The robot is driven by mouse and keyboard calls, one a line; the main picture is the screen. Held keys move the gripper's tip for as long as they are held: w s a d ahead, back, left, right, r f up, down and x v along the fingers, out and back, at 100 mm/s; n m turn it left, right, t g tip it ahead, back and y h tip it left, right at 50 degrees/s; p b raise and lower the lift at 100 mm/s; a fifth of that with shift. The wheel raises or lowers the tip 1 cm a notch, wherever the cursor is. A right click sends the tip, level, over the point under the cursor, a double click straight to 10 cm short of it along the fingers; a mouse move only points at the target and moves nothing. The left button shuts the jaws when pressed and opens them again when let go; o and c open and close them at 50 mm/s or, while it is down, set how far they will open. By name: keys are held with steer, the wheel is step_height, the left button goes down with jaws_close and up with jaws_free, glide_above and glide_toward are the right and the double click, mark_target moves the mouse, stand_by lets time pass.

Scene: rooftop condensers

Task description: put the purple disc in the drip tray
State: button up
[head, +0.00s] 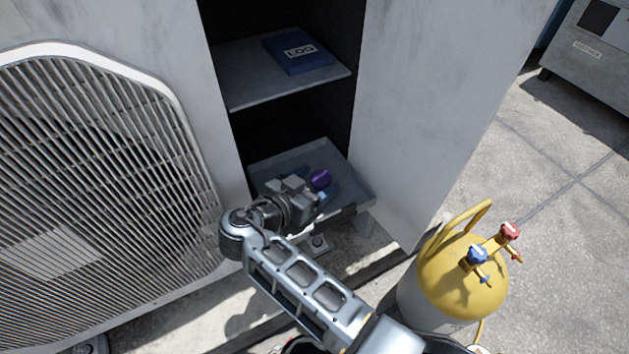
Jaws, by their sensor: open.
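The purple disc (320,178) shows in the head view, just beyond my gripper. It appears to lie inside the grey drip tray (345,178), toward its right half. The tray is a shallow, rimmed pan at the bottom of the dark cabinet opening. My gripper (319,193) is open over the front part of the tray, very near the disc. Whether a finger touches the disc I cannot tell. My wrist and gripper body hide the tray's front left part.
A shelf (250,75) with a blue log book (300,52) is above the tray. A louvred condenser panel (90,190) stands left, a grey cabinet wall (420,110) right. A yellow-topped cylinder (462,280) with red and blue valves stands front right. Open paving lies beyond.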

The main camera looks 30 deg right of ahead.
steer(key=shift+r, duration=0.2)
steer(key=p+v, duration=0.1)
steer(key=v, duration=1.1)
steer(key=shift+p, duration=0.35)
stand_by(0.5)
